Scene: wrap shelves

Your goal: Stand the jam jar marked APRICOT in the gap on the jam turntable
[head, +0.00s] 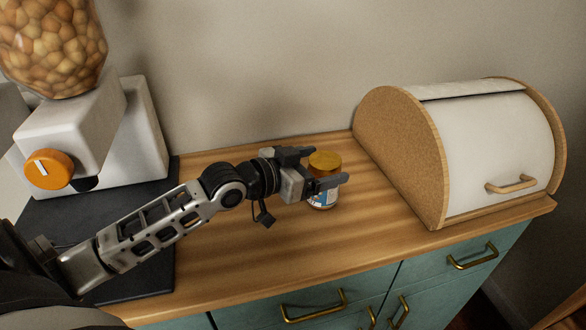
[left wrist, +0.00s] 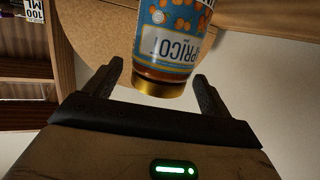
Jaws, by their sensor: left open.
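The jam jar (head: 323,198) stands upright on the wooden counter, with a gold lid and a blue label. In the left wrist view the jar (left wrist: 172,38) appears lid downward, and its label reads APRICOT with the first letter partly cut. My left gripper (head: 329,165) is open, with one finger on each side of the jar near lid height. The left wrist view shows both fingers (left wrist: 158,74) spread, with gaps beside the lid. The jam turntable is in neither view. My right gripper is not in view.
A bread bin (head: 480,135) with a cork side stands right of the jar. A white dispenser (head: 70,130) with an orange knob stands at the left on a dark mat (head: 150,225). The wooden counter (head: 270,250) is clear in front. Drawer handles (head: 315,308) project below its edge.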

